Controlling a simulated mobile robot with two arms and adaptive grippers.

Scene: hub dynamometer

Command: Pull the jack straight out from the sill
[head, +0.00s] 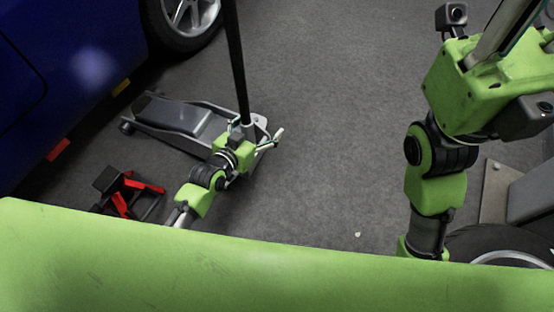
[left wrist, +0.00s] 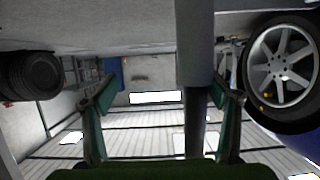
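The grey floor jack (head: 180,122) lies on the floor at the left. Its low front end points toward the blue car's sill (head: 90,115), and I cannot tell whether it reaches beneath it. Its dark handle (head: 236,60) stands nearly upright from its rear end. My left gripper (head: 246,133) is low at the handle's base. In the left wrist view the handle (left wrist: 194,60) stands between the two spread fingers (left wrist: 163,88), closer to the right one, with a wide gap on the left. My right gripper (head: 503,30) is raised at the upper right, its fingertips cut off by the picture edge.
A red and black stand (head: 128,192) sits on the floor beside the jack. The car's wheel (head: 185,18) is at the top left. Another wheel and a grey ramp-like block (head: 525,195) are at the lower right. Grey floor (head: 330,130) in the middle is clear.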

